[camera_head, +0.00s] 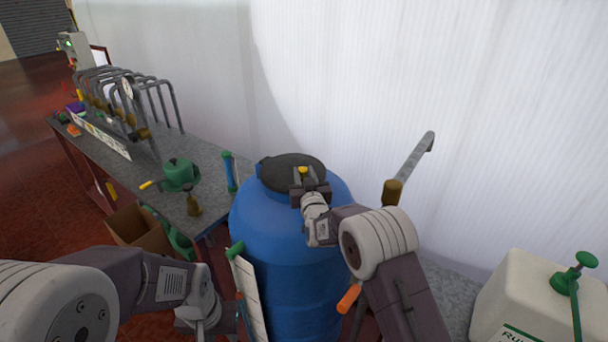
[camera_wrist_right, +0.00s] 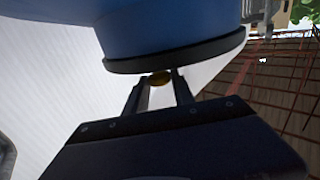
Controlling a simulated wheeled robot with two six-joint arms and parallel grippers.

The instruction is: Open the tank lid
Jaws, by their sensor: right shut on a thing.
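The blue tank (camera_head: 290,240) stands in the middle, with its round black lid (camera_head: 285,168) lying across the top. I see no gap under the lid. A yellow knob (camera_head: 303,170) is at the lid's near right edge. My right gripper (camera_head: 304,178) is at that edge, shut on the yellow knob. In the right wrist view the knob (camera_wrist_right: 159,78) is between the two fingers, against the lid's dark rim (camera_wrist_right: 180,58); the blue tank (camera_wrist_right: 170,28) fills the top. My left gripper (camera_head: 205,318) is low, left of the tank and apart from it; its fingers are unclear.
A cardboard box (camera_head: 135,228) is below. A pipe (camera_head: 410,165) rises right of the tank. A white canister (camera_head: 525,300) is at front right.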

